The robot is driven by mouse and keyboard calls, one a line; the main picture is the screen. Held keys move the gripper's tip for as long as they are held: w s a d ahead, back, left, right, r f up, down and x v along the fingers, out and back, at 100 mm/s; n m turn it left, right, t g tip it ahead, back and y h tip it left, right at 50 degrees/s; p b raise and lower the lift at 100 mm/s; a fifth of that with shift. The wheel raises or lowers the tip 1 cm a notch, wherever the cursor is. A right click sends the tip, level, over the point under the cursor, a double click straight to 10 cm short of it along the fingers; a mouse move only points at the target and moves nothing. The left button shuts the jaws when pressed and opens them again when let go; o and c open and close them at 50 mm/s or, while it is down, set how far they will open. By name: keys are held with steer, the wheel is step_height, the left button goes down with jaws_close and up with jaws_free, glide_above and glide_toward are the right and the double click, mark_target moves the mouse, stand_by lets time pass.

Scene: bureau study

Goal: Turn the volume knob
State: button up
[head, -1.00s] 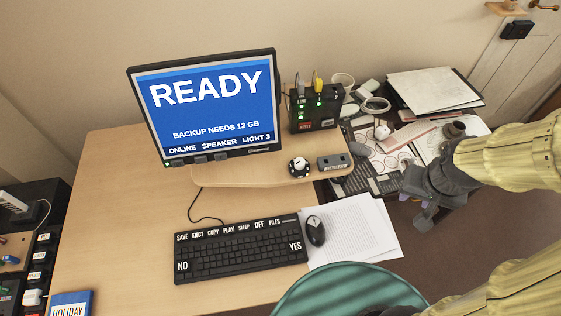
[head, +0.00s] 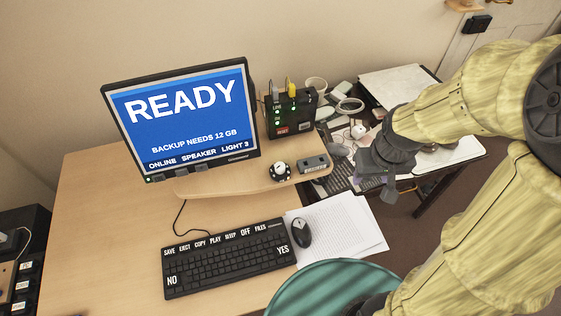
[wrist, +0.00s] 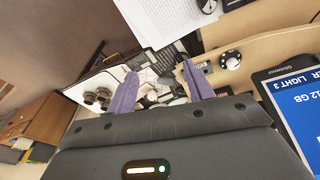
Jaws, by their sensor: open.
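The volume knob (head: 280,171) is a round black dial with a white top. It sits on the raised wooden shelf (head: 235,181) below and right of the monitor. In the wrist view the knob (wrist: 231,60) is at the upper right, beyond my right finger. My gripper (head: 375,189) is to the right of the knob, apart from it, beside the shelf's right end. In the wrist view the two purple fingers of my gripper (wrist: 157,88) are spread wide, with nothing held between them.
A small grey device (head: 313,164) is just right of the knob. A black box with green lights (head: 292,114) stands behind. The monitor (head: 183,118) shows READY. The keyboard (head: 228,258), mouse (head: 301,232) and papers (head: 343,228) lie in front. A green chair back (head: 330,290) is nearest.

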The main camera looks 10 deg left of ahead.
mark_target(280, 165)
steer(key=w+a+f+n+g+p, duration=0.1)
steer(key=w+a+n+g+p, duration=0.1)
steer(key=w+a+n, duration=0.8)
steer(key=w+a+f+n+g+y+p, duration=0.1)
steer(key=w+a+f+n+g+p, duration=0.1)
steer(key=w+a+n, duration=0.8)
steer(key=n+g+p, duration=0.1)
steer(key=n+g, duration=0.1)
steer(key=n, duration=0.7)
steer(key=shift+w+a+n+g, duration=0.15)
steer(key=shift+a+n+g, duration=0.15)
steer(key=shift+a+n, duration=0.1)
steer(key=shift+f, duration=0.1)
steer(key=p+x, duration=0.1)
steer(key=x, duration=0.4)
steer(key=p+x, duration=0.2)
steer(key=x, duration=0.4)
steer(key=p+x, duration=0.2)
steer(key=x, duration=0.4)
steer(key=shift+a+f, duration=0.15)
steer(key=shift+a, duration=0.25)
steer(key=shift+y, duration=0.3)
steer(key=c, duration=1)
